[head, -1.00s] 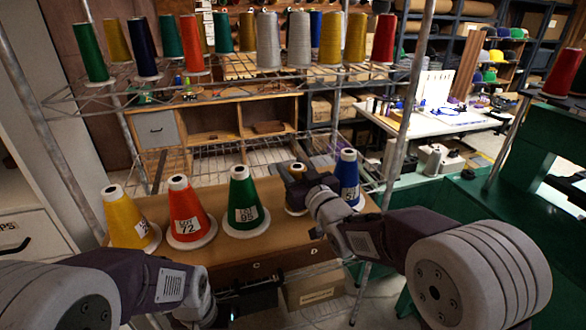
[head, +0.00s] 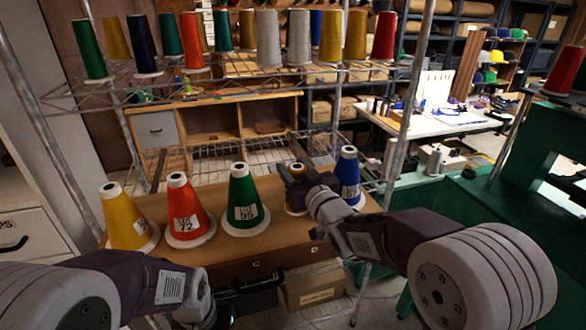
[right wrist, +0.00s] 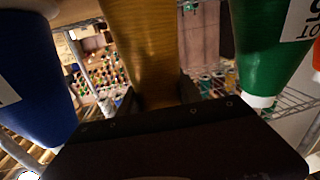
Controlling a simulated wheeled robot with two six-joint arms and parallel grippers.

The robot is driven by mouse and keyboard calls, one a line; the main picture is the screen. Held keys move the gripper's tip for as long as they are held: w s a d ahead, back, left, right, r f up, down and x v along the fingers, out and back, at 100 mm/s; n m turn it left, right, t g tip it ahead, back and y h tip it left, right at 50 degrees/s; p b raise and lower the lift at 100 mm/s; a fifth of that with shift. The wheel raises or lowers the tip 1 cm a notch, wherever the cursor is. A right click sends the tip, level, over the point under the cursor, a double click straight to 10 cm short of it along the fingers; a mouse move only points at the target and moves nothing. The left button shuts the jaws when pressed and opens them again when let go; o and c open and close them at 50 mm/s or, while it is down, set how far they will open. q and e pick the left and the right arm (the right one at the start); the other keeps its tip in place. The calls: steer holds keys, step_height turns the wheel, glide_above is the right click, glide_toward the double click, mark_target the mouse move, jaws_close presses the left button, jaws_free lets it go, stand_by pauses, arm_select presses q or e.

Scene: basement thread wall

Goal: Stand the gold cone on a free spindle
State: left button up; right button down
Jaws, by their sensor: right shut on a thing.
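The gold cone (right wrist: 152,55) fills the middle of the right wrist view, upright between my right gripper's fingers. In the head view its top and lower edge (head: 297,210) show around my right gripper (head: 296,187), which is shut on it and hides most of its body. It is between the green cone (head: 243,200) and the blue cone (head: 347,178), over or on the brown board (head: 200,258); I cannot tell if its base touches. No bare spindle is clearly visible. My left arm's wrist is low at the left; its fingers are not clear.
An orange cone (head: 186,212) and a yellow cone (head: 127,220) stand left of the green one on the board. A wire shelf (head: 230,88) behind carries several cones.

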steer(key=c, duration=0.7)
jaws_free()
steer(key=shift+c, duration=0.2)
